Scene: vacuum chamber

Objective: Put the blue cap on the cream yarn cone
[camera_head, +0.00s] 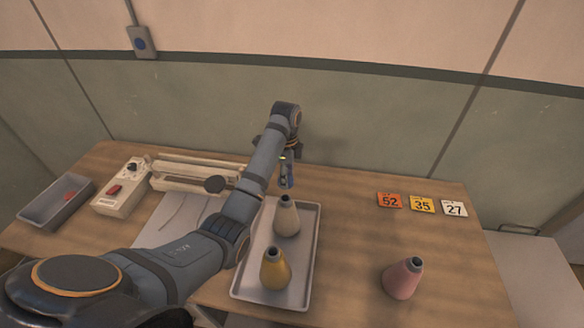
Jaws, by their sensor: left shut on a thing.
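The cream yarn cone (287,220) stands upright in the far part of a grey tray (306,268). Its narrow dark top points up and looks bare. My left gripper (286,184) reaches in from the left and points down just above this cone. It is shut on a small bluish thing, which looks like the blue cap (291,181); the fingers hide much of it. A small gap seems to show between the gripper and the cone's top, but the exact distance is hard to tell. My right gripper is not in view.
A yellow cone (273,271) stands nearer in the tray, and a pink cone (403,280) on the table at right. Number cards (422,205) lie at back right. A grey bin (58,203) and a control box (121,190) stand at left. The table between tray and pink cone is clear.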

